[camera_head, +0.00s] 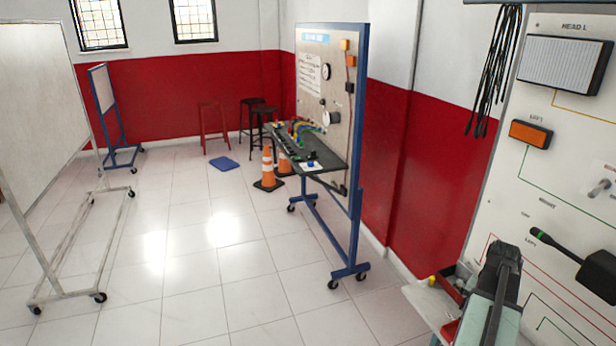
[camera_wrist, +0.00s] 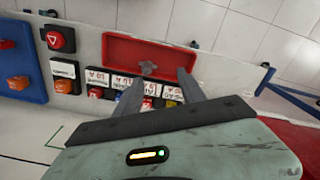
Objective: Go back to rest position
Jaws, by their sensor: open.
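My gripper (camera_wrist: 160,78) shows in the wrist view with its two grey fingers apart, and nothing is visibly held between them. The fingertips reach over the near edge of a red tray (camera_wrist: 190,52). A small grey metal part (camera_wrist: 148,68) is in the tray, near the left fingertip; I cannot tell whether they touch. In the head view my grey-green gripper body (camera_head: 482,318) is at the lower right, beside the upright trainer panel, and its fingertips are hard to make out.
Labelled switches (camera_wrist: 68,80) and a blue tray (camera_wrist: 22,60) lie near the red tray. A trainer panel (camera_head: 560,150) with an orange light (camera_head: 530,134) stands close at right. Open tiled floor lies between.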

